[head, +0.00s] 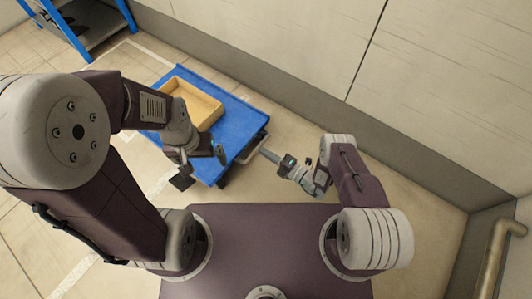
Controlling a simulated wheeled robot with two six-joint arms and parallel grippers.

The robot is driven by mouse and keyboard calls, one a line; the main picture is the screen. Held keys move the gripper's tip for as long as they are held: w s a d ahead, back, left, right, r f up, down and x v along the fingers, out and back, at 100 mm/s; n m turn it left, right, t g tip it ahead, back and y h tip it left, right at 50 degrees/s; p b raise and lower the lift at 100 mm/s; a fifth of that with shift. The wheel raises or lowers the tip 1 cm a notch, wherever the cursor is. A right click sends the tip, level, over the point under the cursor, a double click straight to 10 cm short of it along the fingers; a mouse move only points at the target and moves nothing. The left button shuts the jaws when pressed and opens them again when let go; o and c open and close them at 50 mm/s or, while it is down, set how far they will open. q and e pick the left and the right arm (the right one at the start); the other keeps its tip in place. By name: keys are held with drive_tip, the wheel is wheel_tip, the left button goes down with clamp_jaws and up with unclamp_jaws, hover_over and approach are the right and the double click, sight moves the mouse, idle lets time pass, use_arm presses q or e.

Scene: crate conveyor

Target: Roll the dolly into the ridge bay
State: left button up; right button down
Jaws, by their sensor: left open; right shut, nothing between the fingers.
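The dolly is a blue flat platform (236,125) with a tan open crate (207,93) on it, in the upper middle of the head view. A grey bar handle (254,149) sticks out from its near right end. My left gripper (204,164) is open over the dolly's near left part, with its fingers apart; I cannot tell whether it touches the deck. My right gripper (266,153) is shut and empty, its tip close beside the handle. Whether it touches the bar is unclear. No bay is clearly marked as the ridge bay.
A long pale wall (300,50) runs diagonally behind the dolly. A blue-framed rack (75,30) stands at the upper left. White floor lines (152,55) lie beyond and left of the dolly. A tan pipe (493,258) is at the lower right. Floor is clear right of my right arm.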

drive_tip(key=shift+b+x, duration=0.9)
drive_tip(key=shift+x, duration=1.35)
drive_tip(key=shift+w+a, duration=0.1)
drive_tip(key=shift+a, duration=0.1)
